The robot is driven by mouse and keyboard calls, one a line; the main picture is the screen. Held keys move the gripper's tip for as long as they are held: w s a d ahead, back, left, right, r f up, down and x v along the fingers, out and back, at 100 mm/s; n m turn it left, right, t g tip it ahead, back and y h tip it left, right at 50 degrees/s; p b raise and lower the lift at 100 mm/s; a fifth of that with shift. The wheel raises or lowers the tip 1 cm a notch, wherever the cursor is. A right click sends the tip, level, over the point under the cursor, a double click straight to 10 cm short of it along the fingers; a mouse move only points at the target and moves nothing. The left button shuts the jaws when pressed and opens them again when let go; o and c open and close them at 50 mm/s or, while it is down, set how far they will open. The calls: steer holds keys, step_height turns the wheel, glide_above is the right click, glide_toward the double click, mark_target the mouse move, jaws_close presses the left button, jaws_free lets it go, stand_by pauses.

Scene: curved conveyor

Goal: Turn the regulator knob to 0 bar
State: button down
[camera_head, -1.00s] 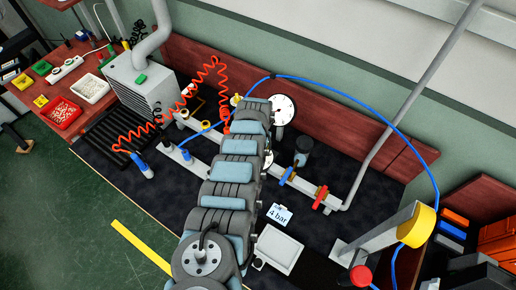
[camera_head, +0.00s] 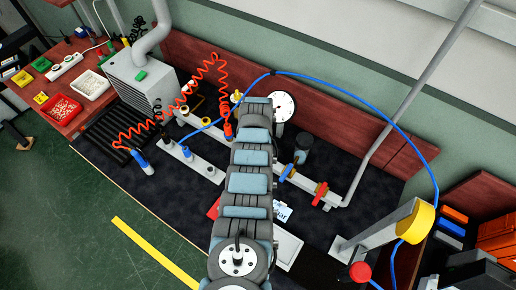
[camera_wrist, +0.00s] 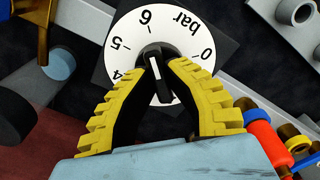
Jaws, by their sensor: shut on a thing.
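In the wrist view, the regulator knob (camera_wrist: 163,93) is black with a white mark and sits at the middle of a round white dial (camera_wrist: 128,28). The dial shows 0 at right, "bar" and 6 at the top, 5 and 4 at left. The knob's bar runs roughly up and down in the picture; which end is the pointer is hard to tell. My gripper (camera_wrist: 157,64) has its yellow ribbed fingers shut on the knob, one on each side. In the head view my arm hides the knob and gripper. A card (camera_head: 283,212) is partly covered by my arm.
A white gauge (camera_head: 284,106) stands just right of my arm. Blue (camera_head: 287,173) and red (camera_head: 320,194) valve handles sit along the pipe. A coiled red hose (camera_head: 190,95) lies to the left, and a blue hose (camera_head: 380,115) arcs to the right.

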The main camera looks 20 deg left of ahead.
stand_by(0.4)
steer(key=c, duration=1)
jaws_free()
steer(key=shift+c, duration=0.2)
steer(key=shift+r, duration=0.1)
steer(key=shift+r, duration=0.4)
step_height(320, 180, up, 11)
steer(key=shift+w, duration=0.1)
